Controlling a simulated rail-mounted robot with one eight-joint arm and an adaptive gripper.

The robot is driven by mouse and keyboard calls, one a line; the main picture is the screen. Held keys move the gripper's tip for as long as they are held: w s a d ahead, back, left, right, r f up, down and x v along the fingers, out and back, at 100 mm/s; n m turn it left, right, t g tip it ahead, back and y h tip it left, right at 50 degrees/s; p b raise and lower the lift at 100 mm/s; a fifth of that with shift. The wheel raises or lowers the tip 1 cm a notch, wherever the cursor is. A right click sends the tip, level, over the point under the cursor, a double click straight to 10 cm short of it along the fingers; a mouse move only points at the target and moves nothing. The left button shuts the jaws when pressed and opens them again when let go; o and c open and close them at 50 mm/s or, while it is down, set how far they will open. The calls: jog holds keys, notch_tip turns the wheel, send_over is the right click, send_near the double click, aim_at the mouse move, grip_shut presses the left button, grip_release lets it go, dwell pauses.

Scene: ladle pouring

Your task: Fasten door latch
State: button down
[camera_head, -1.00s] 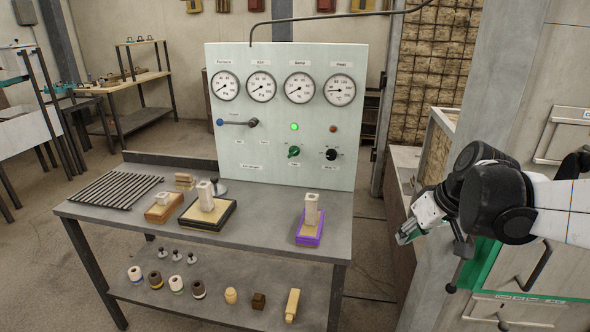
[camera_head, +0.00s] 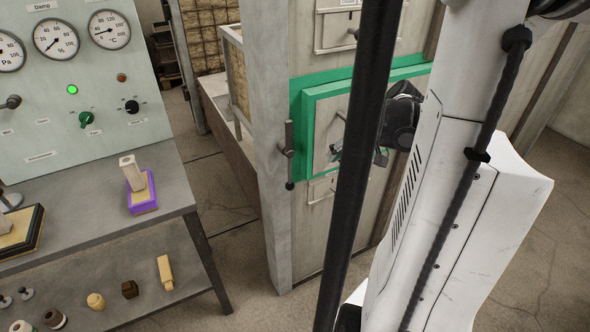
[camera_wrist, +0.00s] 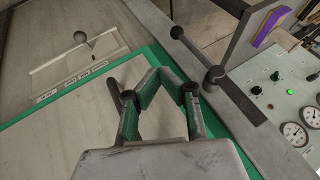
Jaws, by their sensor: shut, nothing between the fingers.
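The door latch (camera_head: 286,150) is a dark metal piece on the grey post left of the green-framed door (camera_head: 322,135). Its lever hangs down and ends in a dark ball. In the wrist view the latch lever (camera_wrist: 197,55) shows at upper right, with its pivot and flat plate on the grey strip beside the green edge. The door looks closed in its green surround. My gripper (camera_head: 336,154) is shut and empty in front of the door, right of the latch. In the wrist view its fingers (camera_wrist: 160,76) are apart from the lever. My arm partly hides the door's right side.
A workbench (camera_head: 168,208) stands left, with a purple-based mould (camera_head: 143,193) on top and several small pieces below. A gauge panel (camera_head: 80,90) stands behind it. Another panel with a ball-ended handle (camera_wrist: 82,38) adjoins the door. Floor is clear between bench and post.

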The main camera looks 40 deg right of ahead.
aim_at(289, 158)
jog(key=shift+f, duration=0.1)
dwell(0.3)
jog(key=b+x, duration=0.2)
jog(key=x, duration=0.7)
jog(key=shift+w+f, duration=0.1)
jog(key=shift+f, duration=0.1)
jog(key=shift+w+a+f, duration=0.1)
jog(key=shift+w+a, duration=0.25)
jog(key=shift+a, duration=0.3)
jog(key=shift+w+a, duration=0.35)
jog(key=shift+a, duration=0.25)
jog(key=shift+w+a, duration=0.35)
jog(key=shift+a, duration=0.3)
jog(key=shift+a, duration=0.1)
